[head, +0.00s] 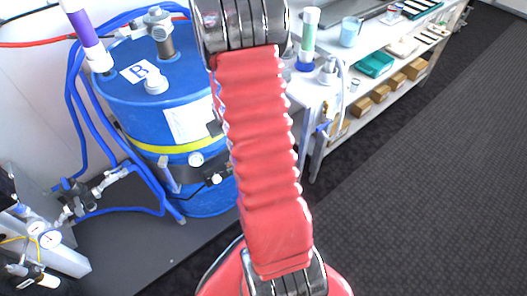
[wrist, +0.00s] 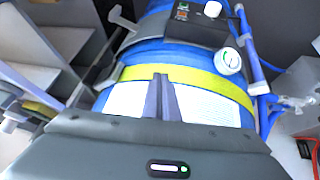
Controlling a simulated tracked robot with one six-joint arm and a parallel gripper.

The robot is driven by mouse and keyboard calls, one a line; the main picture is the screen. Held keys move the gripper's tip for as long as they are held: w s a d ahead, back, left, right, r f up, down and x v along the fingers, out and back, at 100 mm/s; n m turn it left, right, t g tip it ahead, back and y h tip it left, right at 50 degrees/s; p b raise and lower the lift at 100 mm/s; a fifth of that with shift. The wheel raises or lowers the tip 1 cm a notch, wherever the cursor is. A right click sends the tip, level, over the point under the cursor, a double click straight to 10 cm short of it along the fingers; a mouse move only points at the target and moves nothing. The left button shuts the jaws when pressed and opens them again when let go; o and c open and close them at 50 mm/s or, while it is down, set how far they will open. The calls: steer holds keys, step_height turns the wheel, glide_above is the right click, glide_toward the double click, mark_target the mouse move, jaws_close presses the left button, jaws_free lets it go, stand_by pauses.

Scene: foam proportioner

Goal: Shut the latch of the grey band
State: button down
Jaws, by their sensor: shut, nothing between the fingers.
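The blue drum (head: 150,100), marked B, stands at left in the head view. A dark grey band (wrist: 190,28) crosses it in the wrist view, beside a yellow strip (wrist: 200,80). A grey lever (wrist: 121,18), apparently the latch, sticks out at the band's left side. A similar grey piece (head: 170,174) shows on the drum in the head view. My gripper (wrist: 162,82) is shut and empty in front of the drum's white label, with the lever beyond it to the upper left. In the head view my red-sleeved arm hides part of the drum, and my gripper cannot be made out.
A dark control box (wrist: 195,18) with a knob sits on the band. A white dial (wrist: 228,62) sticks out near it. Blue hoses (head: 75,95) loop left of the drum. A shelf with trays (head: 375,65) stands at right. The dark floor (head: 430,190) is clear.

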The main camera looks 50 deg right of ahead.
steer(key=s+d+f+t+h, duration=0.15)
steer(key=d+f, duration=0.25)
steer(key=f, duration=0.4)
steer(key=s+d+f+m+t, duration=0.1)
steer(key=s+d+f, duration=0.2)
steer(key=f, duration=0.4)
steer(key=s+d+f+t+h, duration=0.15)
steer(key=d+f, duration=0.25)
steer(key=f, duration=0.4)
steer(key=s+a+f+m+t+h, duration=0.2)
steer(key=s+a+f+t+h, duration=0.1)
steer(key=s, duration=0.7)
steer(key=shift+f+m+t+h, duration=0.2)
steer(key=shift+m+t+h, duration=0.2)
steer(key=shift+t+h, duration=0.45)
